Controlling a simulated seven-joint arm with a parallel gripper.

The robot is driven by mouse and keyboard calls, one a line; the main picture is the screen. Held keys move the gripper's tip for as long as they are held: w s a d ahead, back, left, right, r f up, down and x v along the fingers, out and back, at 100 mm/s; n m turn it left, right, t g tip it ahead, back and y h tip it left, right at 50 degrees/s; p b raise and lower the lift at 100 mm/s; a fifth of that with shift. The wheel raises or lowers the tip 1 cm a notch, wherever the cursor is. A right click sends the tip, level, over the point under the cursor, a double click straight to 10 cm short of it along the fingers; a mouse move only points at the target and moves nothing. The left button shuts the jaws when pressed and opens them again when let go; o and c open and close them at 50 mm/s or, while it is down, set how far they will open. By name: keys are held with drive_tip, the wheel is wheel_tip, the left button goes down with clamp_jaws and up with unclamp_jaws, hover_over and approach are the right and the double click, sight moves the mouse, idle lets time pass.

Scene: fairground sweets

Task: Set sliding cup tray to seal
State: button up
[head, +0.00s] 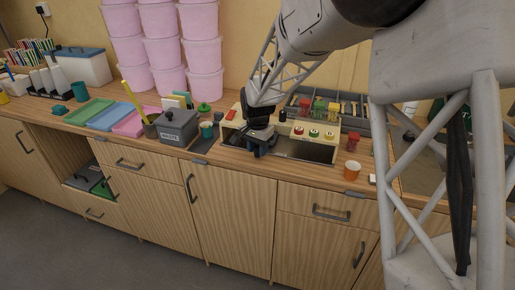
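A beige machine (284,127) with a row of red, green and yellow buttons stands on the wooden counter, with a dark recess along its front. A dark flat strip (203,145) lies at its left end, perhaps the sliding cup tray; I cannot be sure. A teal cup (207,131) stands at the strip's far end. No seal label is readable. My gripper (259,151) points down at the machine's left front, over the recess. It hides part of the front there. Its fingers are too small and dark to show whether they are open or touching anything.
A grey lidded box (178,128) stands left of the strip. An orange cup (352,170) and a red cup (353,142) stand to the right. A grey divided rack (350,108) is behind the machine. Pink tubs (163,50) are stacked at the back. Coloured trays (107,117) lie left.

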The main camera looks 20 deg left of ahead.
clamp_jaws()
drive_tip(key=shift+a, duration=4)
drive_tip(key=shift+o, duration=1.7)
unclamp_jaws()
drive_tip(key=shift+r, duration=0.1)
wheel_tip(320, 180, up, 8)
